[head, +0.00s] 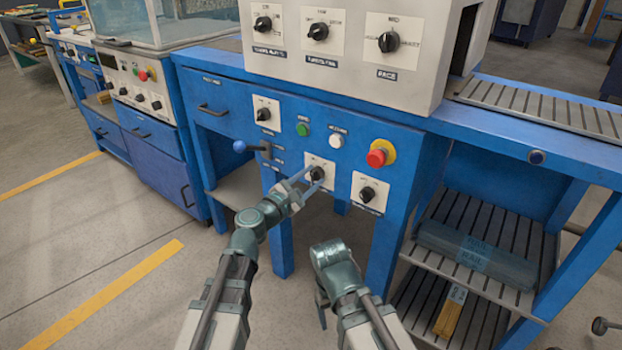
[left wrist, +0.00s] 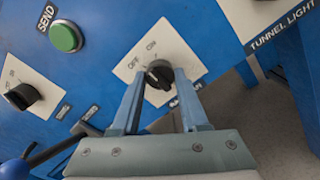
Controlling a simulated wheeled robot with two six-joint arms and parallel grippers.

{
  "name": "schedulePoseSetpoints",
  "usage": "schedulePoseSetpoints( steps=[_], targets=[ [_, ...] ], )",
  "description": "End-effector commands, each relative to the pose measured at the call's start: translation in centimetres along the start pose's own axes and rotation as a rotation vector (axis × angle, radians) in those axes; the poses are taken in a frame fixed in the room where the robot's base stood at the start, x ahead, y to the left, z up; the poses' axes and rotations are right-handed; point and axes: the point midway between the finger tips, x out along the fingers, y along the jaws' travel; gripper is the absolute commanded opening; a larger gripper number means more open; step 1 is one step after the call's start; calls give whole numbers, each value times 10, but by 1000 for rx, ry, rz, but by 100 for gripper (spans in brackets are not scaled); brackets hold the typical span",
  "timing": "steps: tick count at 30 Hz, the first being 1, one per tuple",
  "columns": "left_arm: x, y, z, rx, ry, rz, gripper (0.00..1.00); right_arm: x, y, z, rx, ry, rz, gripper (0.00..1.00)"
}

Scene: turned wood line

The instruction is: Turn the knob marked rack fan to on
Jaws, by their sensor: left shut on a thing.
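A black knob (head: 317,174) sits on a white plate on the blue front panel. In the left wrist view the knob (left wrist: 158,73) shows on its plate (left wrist: 180,52), marked OFF and ON. The caption under it is mostly hidden by a finger, so I cannot read it in full. My left gripper (head: 311,181) is at the panel, and its two fingers (left wrist: 158,80) are closed on the knob from either side. I cannot tell clearly where the pointer stands. My right gripper (head: 322,308) hangs low before the bench, away from the panel, its jaws unclear.
Nearby are another knob (head: 367,194), a red stop button (head: 377,157), a green button (head: 302,130), a white button (head: 336,142) and an upper knob (head: 263,114). A blue-balled lever (head: 240,146) juts out left of my left gripper. Open floor lies to the left.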

Motion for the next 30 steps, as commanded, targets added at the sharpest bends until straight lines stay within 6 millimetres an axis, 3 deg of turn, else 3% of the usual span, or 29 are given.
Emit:
schedulePoseSetpoints(
  steps=[15,30],
  targets=[
    [-1,-1,0,406,0,-1,0,0,0,0,0,0,0,71],
    [-1,-1,0,545,0,-1,0,0,0,0,0,0,0,71]
  ],
)
